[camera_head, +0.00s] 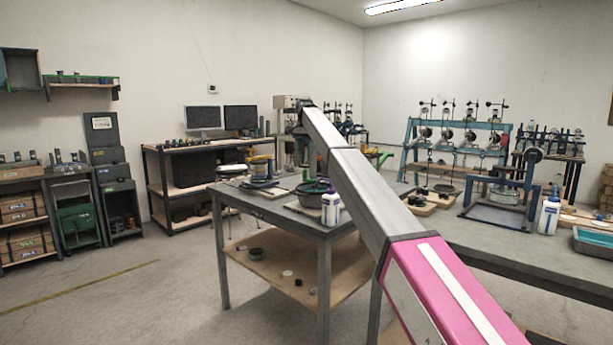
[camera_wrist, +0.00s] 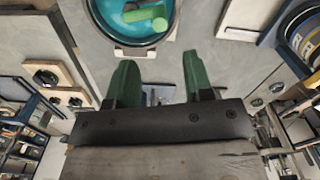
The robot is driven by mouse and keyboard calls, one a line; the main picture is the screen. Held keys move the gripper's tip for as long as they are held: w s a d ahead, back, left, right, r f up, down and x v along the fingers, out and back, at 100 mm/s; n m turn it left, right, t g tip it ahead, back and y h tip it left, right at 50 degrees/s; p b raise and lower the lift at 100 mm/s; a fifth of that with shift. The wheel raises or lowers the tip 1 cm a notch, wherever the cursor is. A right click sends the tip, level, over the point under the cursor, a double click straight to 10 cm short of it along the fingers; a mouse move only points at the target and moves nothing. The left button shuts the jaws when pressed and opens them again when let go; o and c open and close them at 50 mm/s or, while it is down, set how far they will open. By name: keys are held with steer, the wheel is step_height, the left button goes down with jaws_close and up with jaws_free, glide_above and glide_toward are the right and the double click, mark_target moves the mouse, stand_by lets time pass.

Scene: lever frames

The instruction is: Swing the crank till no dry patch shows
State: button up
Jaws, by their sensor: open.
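A round pan (camera_wrist: 118,36) with teal content sits at the top of the wrist view, cut off by the frame edge. A light green cylindrical piece (camera_wrist: 145,13) lies across its inside; I cannot tell whether it is the crank's grip. A dark round pan (camera_head: 312,187) stands on the grey workbench below my arm's end in the head view. My gripper (camera_wrist: 160,68) has two green fingers spread apart with nothing between them, just short of the pan's rim. Whether any dry patch shows in the pan is unclear.
A white bottle (camera_head: 331,209) stands beside the pan on the workbench (camera_head: 265,207). A blue frame with a grey base (camera_head: 495,212) and another white bottle (camera_head: 549,214) stand on the right bench. A coiled blue and yellow item (camera_wrist: 302,32) is at the right of the wrist view.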

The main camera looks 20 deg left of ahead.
mark_target(305, 170)
step_height(305, 170, down, 11)
steer(key=m, duration=0.4)
steer(key=shift+r, duration=0.2)
stand_by(0.3)
jaws_close()
